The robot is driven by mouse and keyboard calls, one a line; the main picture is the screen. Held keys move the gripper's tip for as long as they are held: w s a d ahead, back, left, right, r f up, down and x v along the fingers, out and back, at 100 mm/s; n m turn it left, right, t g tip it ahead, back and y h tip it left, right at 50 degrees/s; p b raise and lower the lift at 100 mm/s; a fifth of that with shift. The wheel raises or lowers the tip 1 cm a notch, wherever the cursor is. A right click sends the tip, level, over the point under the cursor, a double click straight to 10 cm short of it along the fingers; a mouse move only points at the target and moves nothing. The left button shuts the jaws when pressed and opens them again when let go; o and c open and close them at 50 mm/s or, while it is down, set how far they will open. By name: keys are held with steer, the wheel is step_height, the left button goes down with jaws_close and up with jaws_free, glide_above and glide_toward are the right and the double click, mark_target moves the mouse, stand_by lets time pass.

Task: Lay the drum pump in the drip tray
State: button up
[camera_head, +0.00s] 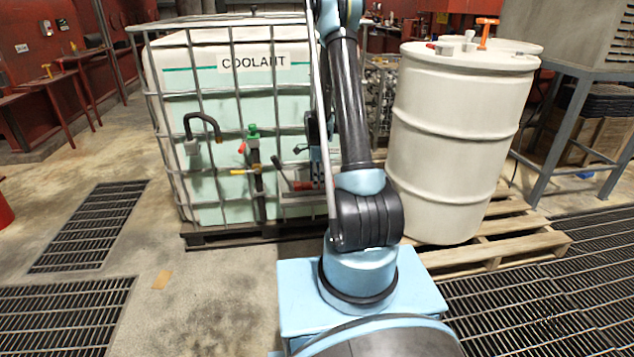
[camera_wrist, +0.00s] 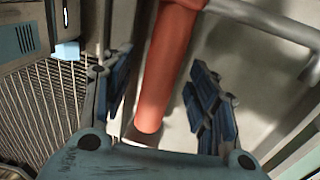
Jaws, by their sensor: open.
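The drum pump, a red-orange tube (camera_wrist: 168,65) with a grey end, lies between my gripper's fingers in the wrist view. A grey bar runs off it toward the upper right. In the head view its red part (camera_head: 283,175) shows low at the front of the coolant tank. It appears to lie in the drip tray, a grey shallow tray (camera_head: 292,204), whose pale floor (camera_wrist: 232,75) shows behind it. My gripper (camera_wrist: 158,80) is open, with blue-padded fingers on both sides of the tube and gaps visible. In the head view my gripper (camera_head: 318,158) is partly hidden by my arm.
The caged coolant tank (camera_head: 235,80) stands behind the tray, with a hose and valve on its front. A cream drum (camera_head: 455,130) stands on a pallet (camera_head: 520,240) at right, with an orange-handled item (camera_head: 486,32) on top.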

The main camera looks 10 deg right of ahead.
steer(key=v, duration=1.2)
steer(key=shift+s, duration=0.1)
steer(key=s+r+n+t, duration=0.1)
steer(key=s+r+n, duration=0.5)
steer(key=s, duration=0.4)
steer(key=s+r+n+t, duration=0.1)
steer(key=s+r+n, duration=0.2)
steer(key=s+r, duration=0.6)
steer(key=s+f+n+t, duration=0.1)
steer(key=s+f+n, duration=0.1)
steer(key=s, duration=0.5)
steer(key=s+d+f+n, duration=0.1)
steer(key=s+f+n, duration=0.2)
steer(key=s, duration=0.4)
steer(key=s+f+n+t, duration=0.1)
steer(key=s+f+n, duration=0.1)
steer(key=s+n, duration=0.2)
steer(key=s, duration=0.2)
steer(key=shift+s+f+t, duration=0.3)
steer(key=shift+s+f, duration=0.1)
steer(key=shift+d, duration=0.15)
